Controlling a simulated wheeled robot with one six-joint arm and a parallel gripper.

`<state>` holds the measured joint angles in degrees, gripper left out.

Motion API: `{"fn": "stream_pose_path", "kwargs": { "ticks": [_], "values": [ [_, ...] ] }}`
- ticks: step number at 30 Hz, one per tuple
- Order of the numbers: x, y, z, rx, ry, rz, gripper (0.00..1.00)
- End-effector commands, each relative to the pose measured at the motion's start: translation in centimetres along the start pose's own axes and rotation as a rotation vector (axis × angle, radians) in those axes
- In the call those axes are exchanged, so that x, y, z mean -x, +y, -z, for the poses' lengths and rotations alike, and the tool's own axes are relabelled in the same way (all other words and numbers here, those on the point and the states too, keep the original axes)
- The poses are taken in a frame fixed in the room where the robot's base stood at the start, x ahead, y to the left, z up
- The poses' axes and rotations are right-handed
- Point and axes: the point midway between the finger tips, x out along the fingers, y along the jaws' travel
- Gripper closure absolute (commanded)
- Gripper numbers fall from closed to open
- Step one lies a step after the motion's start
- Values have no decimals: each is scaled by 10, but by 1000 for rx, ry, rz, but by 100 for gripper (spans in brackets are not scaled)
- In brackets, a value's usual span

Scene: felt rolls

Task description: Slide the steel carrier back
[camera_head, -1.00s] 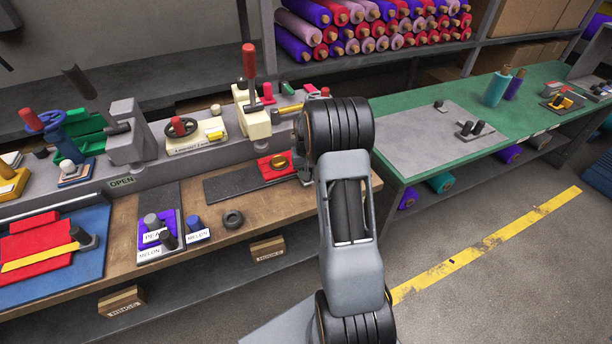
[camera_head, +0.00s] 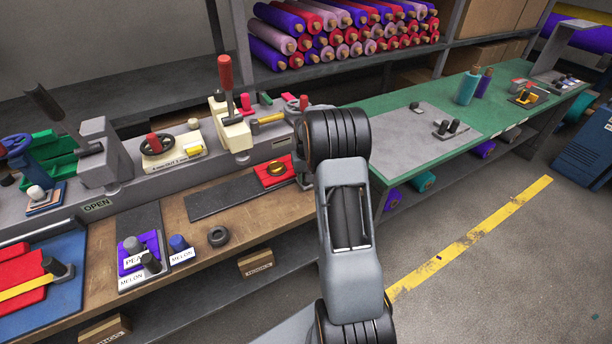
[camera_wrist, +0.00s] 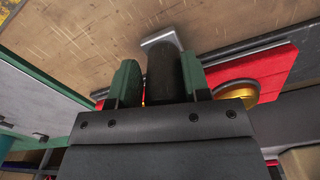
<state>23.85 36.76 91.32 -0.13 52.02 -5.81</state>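The steel carrier shows as a bright steel edge (camera_wrist: 158,38) with a dark round handle (camera_wrist: 163,72) in the wrist view. My gripper (camera_wrist: 160,85) has its two green fingers on either side of this handle and appears shut on it. A red pad (camera_wrist: 272,72) with a gold disc (camera_wrist: 240,88) lies beside the handle. In the head view the red pad (camera_head: 264,179) and gold disc (camera_head: 277,168) sit at the right part of a long dark track (camera_head: 215,198). My arm hides the gripper and most of the carrier there.
A cream block with a red lever (camera_head: 226,80) stands behind the track. A green bench (camera_head: 390,115) stands to the right, past a gap.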

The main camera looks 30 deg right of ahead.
Motion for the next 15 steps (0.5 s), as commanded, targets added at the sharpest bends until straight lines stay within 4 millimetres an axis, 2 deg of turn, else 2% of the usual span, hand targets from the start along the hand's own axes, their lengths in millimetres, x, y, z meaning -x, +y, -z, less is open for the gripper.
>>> {"fn": "stream_pose_path", "kwargs": {
  "ticks": [1,6,15],
  "values": [
    [1,1,1,-2,5,-2,56],
    [1,-2,1,2,4,0,40],
    [4,-4,1,4,4,1,40]
  ]
}}
